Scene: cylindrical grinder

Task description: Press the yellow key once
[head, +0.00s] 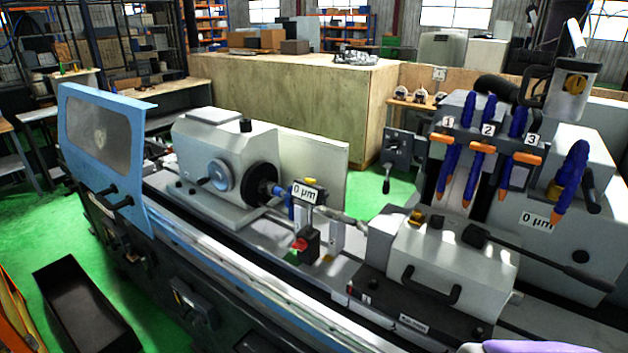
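Several small yellow parts show on the grinder, and I cannot tell for sure which is the key. One small yellow piece (310,181) sits at the top of a small "0 µm" display (309,194) near the middle. A yellow-gold piece (416,216) sits on top of the white housing right of centre. My gripper's fingertips are not in view.
A small black box with a red button (299,244) stands below the display. Blue hoses (483,145) with orange levers hang at the right. A long black lever (540,258) reaches across the right side. A black bin (80,305) stands on the green floor.

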